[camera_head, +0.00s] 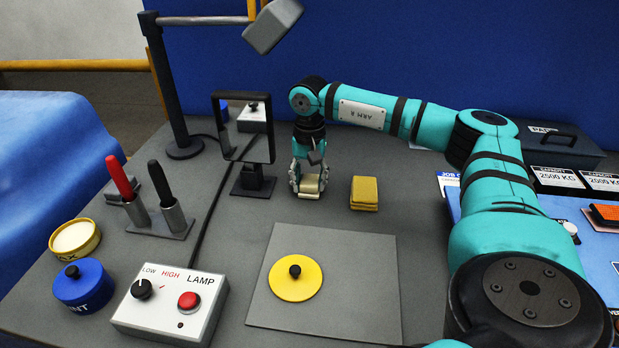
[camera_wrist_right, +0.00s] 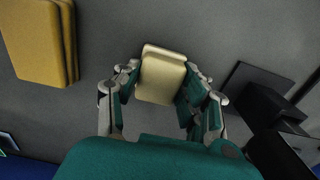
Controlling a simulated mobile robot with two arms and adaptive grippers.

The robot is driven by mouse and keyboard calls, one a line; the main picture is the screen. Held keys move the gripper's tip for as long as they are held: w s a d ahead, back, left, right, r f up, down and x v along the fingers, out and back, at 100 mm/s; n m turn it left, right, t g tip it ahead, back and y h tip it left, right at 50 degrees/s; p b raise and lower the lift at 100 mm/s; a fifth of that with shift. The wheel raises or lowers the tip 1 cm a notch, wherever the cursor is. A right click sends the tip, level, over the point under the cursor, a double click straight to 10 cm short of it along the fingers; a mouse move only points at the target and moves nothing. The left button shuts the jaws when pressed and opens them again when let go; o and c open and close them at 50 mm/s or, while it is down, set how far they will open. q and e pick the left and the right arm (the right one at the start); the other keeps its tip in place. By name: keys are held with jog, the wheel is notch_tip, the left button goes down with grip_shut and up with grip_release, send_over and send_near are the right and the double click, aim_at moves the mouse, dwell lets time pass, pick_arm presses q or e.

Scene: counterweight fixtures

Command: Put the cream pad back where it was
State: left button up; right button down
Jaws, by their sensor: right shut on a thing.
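The cream pad (camera_head: 310,186) is between the fingers of my right gripper (camera_head: 309,181), low at the grey table, behind the square mat and left of the yellow pads. My right gripper is shut on it. In the right wrist view the cream pad (camera_wrist_right: 161,76) sits between the two fingers, its top face showing. I cannot tell whether it touches the table. A stack of yellow pads (camera_head: 364,192) lies just to the right; it also shows at the upper left of the right wrist view (camera_wrist_right: 38,42). My left gripper is not in view.
A framed mirror (camera_head: 244,128) on a stand is close left of my right gripper. A grey mat (camera_head: 350,270) with a yellow disc (camera_head: 295,278) lies in front. A dark case (camera_head: 560,145) is right.

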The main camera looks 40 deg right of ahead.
aim_at(309, 180)
jog(key=shift+f, duration=0.15)
jog(key=c, duration=0.7)
grip_release()
jog(key=shift+c, duration=0.2)
notch_tip(309, 180, up, 12)
jog(key=shift+r+b, duration=0.25)
jog(key=shift+b, duration=0.15)
